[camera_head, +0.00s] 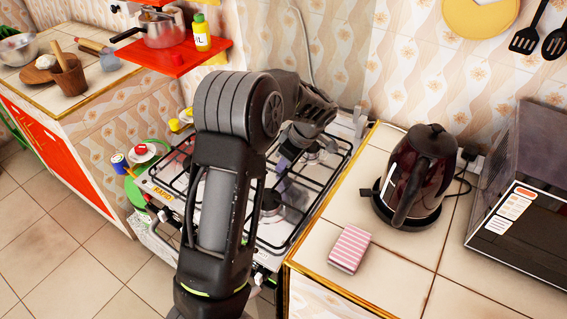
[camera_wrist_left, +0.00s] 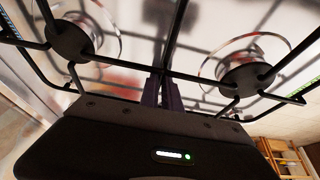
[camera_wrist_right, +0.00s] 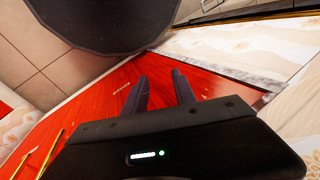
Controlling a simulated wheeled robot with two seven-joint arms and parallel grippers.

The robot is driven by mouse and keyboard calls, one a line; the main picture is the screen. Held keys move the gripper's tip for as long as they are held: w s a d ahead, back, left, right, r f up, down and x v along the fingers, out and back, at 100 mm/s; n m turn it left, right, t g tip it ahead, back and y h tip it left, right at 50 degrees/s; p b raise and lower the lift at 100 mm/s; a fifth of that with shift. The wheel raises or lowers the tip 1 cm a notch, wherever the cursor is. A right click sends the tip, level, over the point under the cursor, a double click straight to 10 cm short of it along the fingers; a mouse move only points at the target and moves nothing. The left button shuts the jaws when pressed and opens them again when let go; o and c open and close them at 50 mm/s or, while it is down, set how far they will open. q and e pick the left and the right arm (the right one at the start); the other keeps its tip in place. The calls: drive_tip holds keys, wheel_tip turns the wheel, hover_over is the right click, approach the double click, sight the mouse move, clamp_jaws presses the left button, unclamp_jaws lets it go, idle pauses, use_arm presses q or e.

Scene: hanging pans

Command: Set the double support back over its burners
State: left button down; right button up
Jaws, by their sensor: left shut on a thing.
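The double support is a black wire grate (camera_wrist_left: 172,42), and it also shows over the right side of the hob in the head view (camera_head: 325,188). My left gripper (camera_wrist_left: 170,94) is shut on its middle bar. In the head view, my left gripper (camera_head: 285,160) is partly covered by my own arm. Two burners, a left one (camera_wrist_left: 70,40) and a right one (camera_wrist_left: 246,76), lie either side of the held bar in the left wrist view. I cannot tell whether the support rests flat or hangs slightly raised. My right gripper (camera_wrist_right: 157,92) is open and empty in front of a red surface (camera_wrist_right: 115,100).
Right of the stove, the tiled counter (camera_head: 395,265) holds a dark kettle (camera_head: 415,175), a pink striped sponge (camera_head: 350,249) and a microwave (camera_head: 525,215). A red shelf (camera_head: 172,62) with a pot (camera_head: 164,28) and a yellow bottle (camera_head: 201,34) is on the wall behind.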

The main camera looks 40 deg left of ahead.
use_arm(q)
drive_tip(key=c, duration=1.5)
unclamp_jaws()
drive_tip(key=shift+f, duration=0.1)
drive_tip(key=shift+b+v, duration=0.75)
drive_tip(key=shift+v, duration=3.2)
